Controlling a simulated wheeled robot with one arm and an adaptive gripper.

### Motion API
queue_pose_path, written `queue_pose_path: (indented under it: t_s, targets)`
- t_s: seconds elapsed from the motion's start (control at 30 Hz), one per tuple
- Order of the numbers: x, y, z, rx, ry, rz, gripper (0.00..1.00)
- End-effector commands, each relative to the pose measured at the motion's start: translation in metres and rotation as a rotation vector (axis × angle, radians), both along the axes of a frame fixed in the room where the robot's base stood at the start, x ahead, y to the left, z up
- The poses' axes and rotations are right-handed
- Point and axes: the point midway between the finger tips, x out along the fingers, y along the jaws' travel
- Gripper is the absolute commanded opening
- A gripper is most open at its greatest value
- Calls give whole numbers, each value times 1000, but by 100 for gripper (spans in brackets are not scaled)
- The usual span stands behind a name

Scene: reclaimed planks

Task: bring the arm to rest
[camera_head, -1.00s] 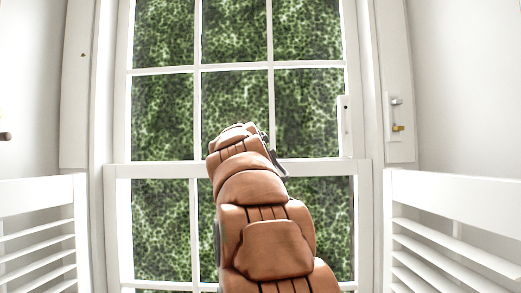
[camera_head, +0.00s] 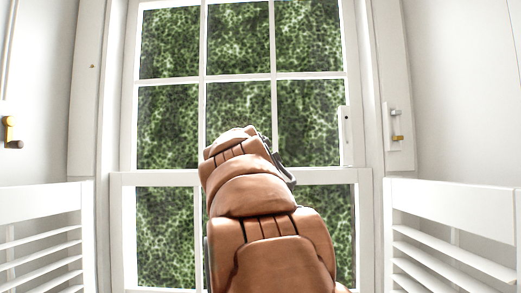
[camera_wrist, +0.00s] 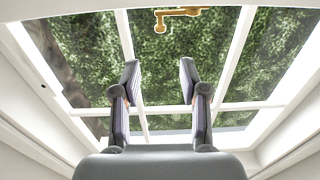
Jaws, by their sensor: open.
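My arm shows as brown padded segments in the head view, rising from the bottom centre in front of a window. My gripper (camera_wrist: 159,85) shows in the wrist view with its two dark fingers apart and nothing between them. The window panes and white bars lie behind the fingers. In the head view the gripper itself is mostly hidden behind my arm.
The white-framed window (camera_head: 236,177) fills the middle, with green foliage behind it. White louvred shutters stand at the left (camera_head: 45,205) and right (camera_head: 450,205). A brass latch (camera_head: 397,138) is on the right frame. A brass handle (camera_wrist: 180,13) shows at the top in the wrist view.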

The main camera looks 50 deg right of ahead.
Motion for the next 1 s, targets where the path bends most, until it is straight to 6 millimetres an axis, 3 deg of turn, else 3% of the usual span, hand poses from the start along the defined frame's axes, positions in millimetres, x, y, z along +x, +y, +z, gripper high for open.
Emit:
queue_pose_path:
  t_s: [0.37,1.0]
  targets:
    - [3,-3,1,-1,-1,1,44]
    - [43,-50,-5,5,4,2,44]
